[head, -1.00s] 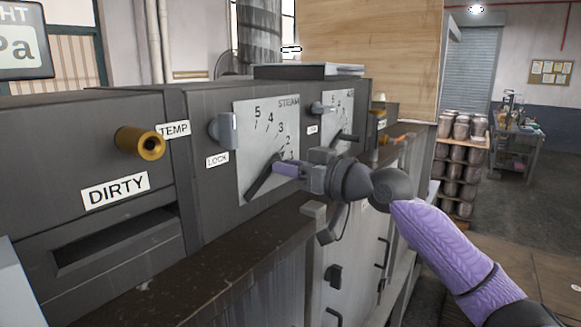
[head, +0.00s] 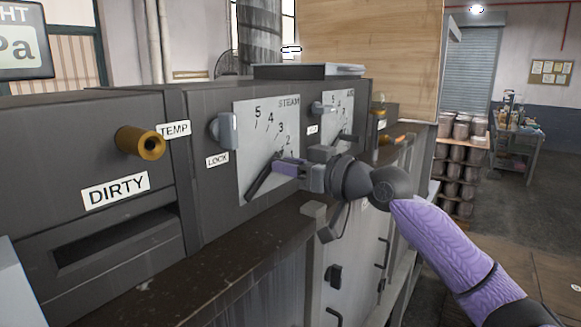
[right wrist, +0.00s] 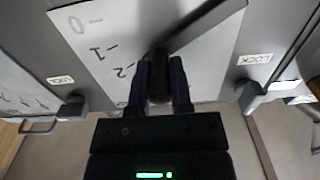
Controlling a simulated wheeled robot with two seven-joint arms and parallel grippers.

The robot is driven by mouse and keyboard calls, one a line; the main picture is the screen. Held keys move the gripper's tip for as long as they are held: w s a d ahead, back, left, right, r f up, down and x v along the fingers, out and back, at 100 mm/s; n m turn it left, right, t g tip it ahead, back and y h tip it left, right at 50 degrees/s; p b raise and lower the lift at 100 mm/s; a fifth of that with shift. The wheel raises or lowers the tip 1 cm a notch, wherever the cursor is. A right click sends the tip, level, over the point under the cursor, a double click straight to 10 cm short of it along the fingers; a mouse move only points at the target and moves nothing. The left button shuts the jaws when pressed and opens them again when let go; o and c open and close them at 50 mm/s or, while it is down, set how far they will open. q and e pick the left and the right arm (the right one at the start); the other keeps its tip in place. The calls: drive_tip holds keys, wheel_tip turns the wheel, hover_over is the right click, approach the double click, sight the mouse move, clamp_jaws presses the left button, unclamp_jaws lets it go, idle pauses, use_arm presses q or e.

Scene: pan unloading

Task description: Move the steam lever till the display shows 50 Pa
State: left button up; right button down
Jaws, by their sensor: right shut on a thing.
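The steam panel (head: 252,130) is a pale plate marked STEAM with a curved scale of numbers. Its dark steam lever (head: 262,180) slants up and right from the lower left of the plate, with its upper end by the low numbers. My right gripper (head: 277,168) is shut on the lever near that end. In the right wrist view, my fingers (right wrist: 160,88) close around the dark lever (right wrist: 198,28). My left gripper is out of view.
A grey LOCK knob (head: 225,131) sits left of the steam plate. A second dial plate (head: 339,112) stands beyond it, close to my right wrist. A brass TEMP knob (head: 140,142) is further left. A brown ledge (head: 210,250) runs below the panel.

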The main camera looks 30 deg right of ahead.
drive_tip(key=r+n, duration=0.1)
drive_tip(key=a+r+n, duration=0.1)
drive_tip(key=n, duration=0.1)
drive_tip(key=shift+s+a, duration=0.15)
drive_tip(key=shift+s, duration=0.15)
drive_tip(key=shift+s+a+r+n+p, duration=0.15)
drive_tip(key=shift+a+r+n+p, duration=0.15)
drive_tip(key=shift+n, duration=0.45)
drive_tip(key=shift+s+a+r+n+p, duration=0.1)
drive_tip(key=shift+a+n+p, duration=0.2)
drive_tip(key=shift+n, duration=0.4)
drive_tip(key=shift+s+a+r+n+p, duration=0.2)
drive_tip(key=shift+a+n, duration=0.2)
drive_tip(key=shift+n, duration=0.35)
drive_tip(key=c, duration=0.5)
unclamp_jaws()
drive_tip(key=shift+f, duration=0.1)
drive_tip(key=shift+c, duration=0.2)
